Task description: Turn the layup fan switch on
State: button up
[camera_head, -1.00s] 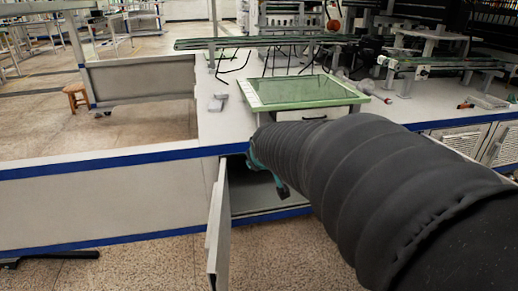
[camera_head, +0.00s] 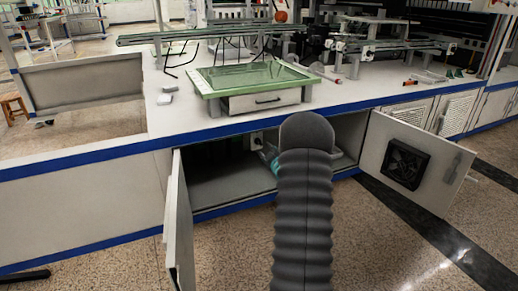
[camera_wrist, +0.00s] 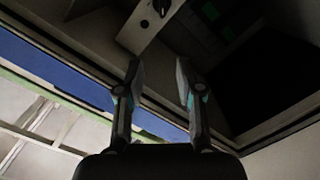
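A pale switch box (camera_head: 257,140) with a dark spot on its face sits inside the open cabinet under the bench in the head view. In the wrist view a light plate (camera_wrist: 148,30) with a dark knob (camera_wrist: 161,7) and a small round mark shows at the top, beyond my fingertips. Which way the knob is set is unclear. My gripper (camera_wrist: 158,76) is open and empty, its two fingers apart and short of the plate. In the head view my arm hides most of the gripper at the cabinet opening. A black fan (camera_head: 404,164) is mounted on the right cabinet door.
The left door (camera_head: 179,225) and right door (camera_head: 448,176) stand open on either side of my arm. The bench edge (camera_head: 230,130) runs above the opening. A green-framed glass panel (camera_head: 255,76) lies on the bench. The floor at right is clear.

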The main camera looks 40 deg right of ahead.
aim_at(260, 144)
notch_tip(260, 144, down, 4)
jog(key=d+f+t, duration=0.1)
jog(key=d, duration=0.2)
jog(key=shift+n, duration=0.3)
jog(key=x, duration=0.6)
jog(key=b+x, duration=0.1)
jog(key=x, duration=0.5)
jog(key=shift+w+r, duration=0.25)
jog(key=shift+w, duration=0.05)
grip_shut()
jog(key=shift+a, duration=0.1)
